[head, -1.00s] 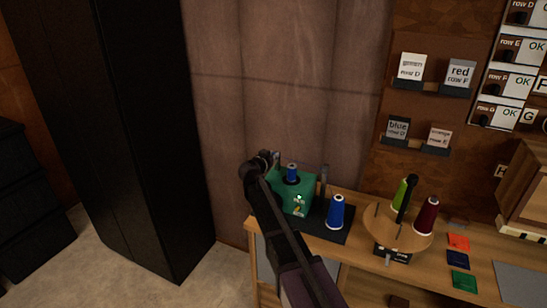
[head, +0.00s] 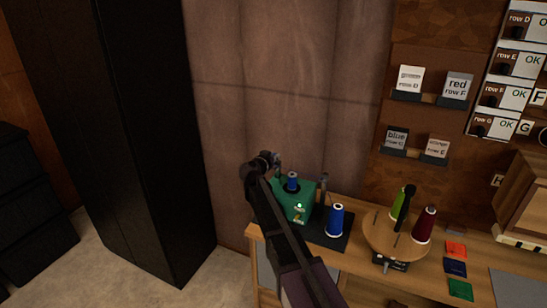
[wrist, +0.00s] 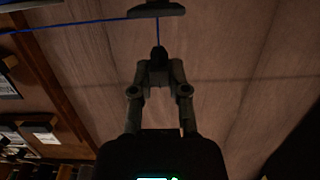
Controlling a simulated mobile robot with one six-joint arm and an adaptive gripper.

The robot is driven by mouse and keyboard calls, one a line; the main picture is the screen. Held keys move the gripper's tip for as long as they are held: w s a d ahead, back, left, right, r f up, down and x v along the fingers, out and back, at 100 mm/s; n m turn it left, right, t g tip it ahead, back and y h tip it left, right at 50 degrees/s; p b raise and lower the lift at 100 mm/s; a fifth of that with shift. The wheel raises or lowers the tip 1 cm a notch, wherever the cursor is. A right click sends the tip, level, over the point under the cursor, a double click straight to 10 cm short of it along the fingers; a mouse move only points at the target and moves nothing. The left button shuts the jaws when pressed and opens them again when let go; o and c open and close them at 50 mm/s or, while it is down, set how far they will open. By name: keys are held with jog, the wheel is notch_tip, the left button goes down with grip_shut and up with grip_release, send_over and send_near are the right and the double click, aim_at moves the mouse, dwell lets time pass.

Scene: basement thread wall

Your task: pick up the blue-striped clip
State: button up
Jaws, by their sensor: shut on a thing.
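My gripper (wrist: 158,75) is shut on a small dark thing (wrist: 158,54) between its fingertips in the wrist view. I take this to be the blue-striped clip, but its stripe cannot be made out. A taut blue thread (wrist: 157,32) runs from it to a dark bar (wrist: 156,10), and blue thread (wrist: 70,24) also stretches left from the bar. In the head view my arm reaches over the bench's left end beside a green box-shaped machine (head: 296,207) with a blue spool (head: 292,181) on top. The clip is too small or hidden to see there.
A blue thread cone (head: 335,220) stands on a dark mat (head: 322,240) right of the green machine. A round wooden stand (head: 381,239) holds green and dark red cones. Coloured cards (head: 456,250) lie further right. A tall black cabinet (head: 145,150) stands left, with bare floor before it.

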jog(key=s+d+r+p, duration=0.1)
jog(key=s, duration=1.5)
jog(key=shift+d+r, duration=0.15)
jog(key=shift+d, duration=0.05)
jog(key=shift+w, duration=0.1)
dwell(0.4)
